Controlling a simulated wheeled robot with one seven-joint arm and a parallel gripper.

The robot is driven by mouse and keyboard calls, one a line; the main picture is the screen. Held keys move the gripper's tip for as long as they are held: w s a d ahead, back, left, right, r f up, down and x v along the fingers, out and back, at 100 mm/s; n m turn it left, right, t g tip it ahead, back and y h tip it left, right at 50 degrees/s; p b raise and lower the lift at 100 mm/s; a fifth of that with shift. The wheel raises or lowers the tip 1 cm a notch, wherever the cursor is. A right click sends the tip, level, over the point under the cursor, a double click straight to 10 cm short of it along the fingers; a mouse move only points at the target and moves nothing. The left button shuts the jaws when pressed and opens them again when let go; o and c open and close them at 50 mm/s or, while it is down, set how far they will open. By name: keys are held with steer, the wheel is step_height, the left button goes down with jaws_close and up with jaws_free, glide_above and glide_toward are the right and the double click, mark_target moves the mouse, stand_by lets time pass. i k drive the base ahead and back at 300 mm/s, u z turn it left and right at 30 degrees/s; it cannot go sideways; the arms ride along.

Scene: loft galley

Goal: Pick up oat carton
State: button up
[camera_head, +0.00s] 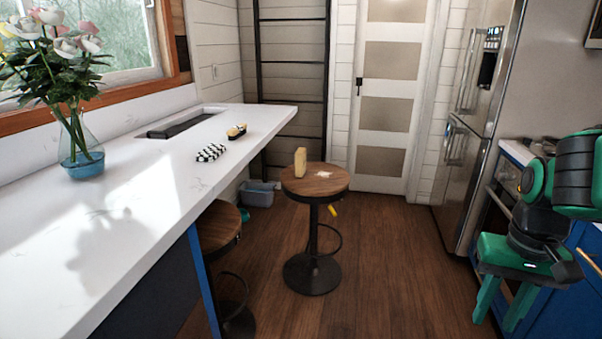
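A small upright tan-yellow carton (300,161), which looks like the oat carton, stands on the round wooden top of a stool (316,183) in the middle of the room. Its label is too small to read. A small pale item (323,174) lies beside it on the stool top. My gripper (504,305) is at the lower right, far from the stool. Its two green fingers point down and are spread apart with nothing visible between them.
A white counter (130,235) runs along the left, with a flower vase (81,145), a checkered item (211,152) and a yellow-black item (236,131). A second stool (217,228) is partly under it. A fridge (476,115) stands at right.

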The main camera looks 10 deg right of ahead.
mark_target(300, 154)
steer(key=z, duration=0.4)
steer(key=i, duration=0.45)
steer(key=z, duration=0.45)
steer(key=i, duration=1.15)
steer(key=u, duration=0.55)
steer(key=i, duration=1.1)
steer(key=u, duration=0.75)
